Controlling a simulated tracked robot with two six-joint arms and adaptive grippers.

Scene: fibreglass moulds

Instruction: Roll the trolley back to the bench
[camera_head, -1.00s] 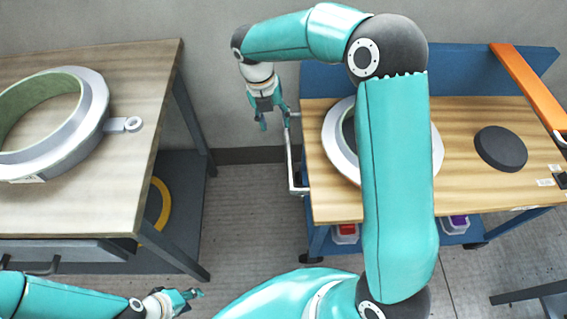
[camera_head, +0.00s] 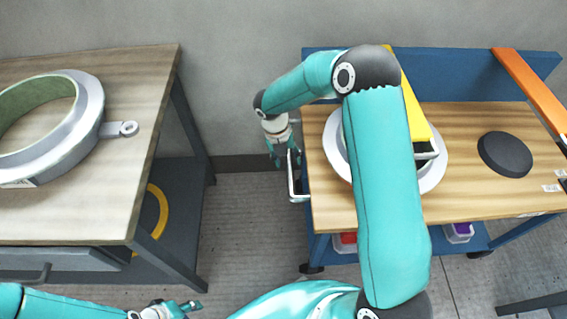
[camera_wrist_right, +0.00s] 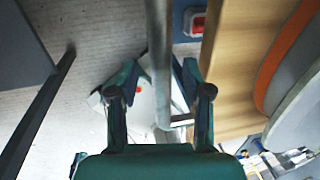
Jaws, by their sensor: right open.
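The trolley (camera_head: 465,195) has a wooden top on a blue frame with castors and stands at the right. Its pale metal handle (camera_head: 296,180) is on its left end. The bench (camera_head: 110,205), wooden-topped with dark legs, stands at the left, with a floor gap between them. My right gripper (camera_head: 283,160) is at the trolley's handle. In the right wrist view, the handle bar (camera_wrist_right: 158,60) runs between its two open fingers (camera_wrist_right: 160,92), with space either side. My left gripper (camera_head: 180,309) is low at the bottom edge, away from both; its finger opening is unclear.
A ring mould (camera_head: 92,105) sits on the bench. On the trolley lie another ring (camera_head: 337,150), partly behind my arm, a yellow tool (camera_head: 412,110), a dark disc (camera_head: 504,154) and an orange bar (camera_head: 530,90). The floor (camera_head: 245,215) between bench and trolley is clear.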

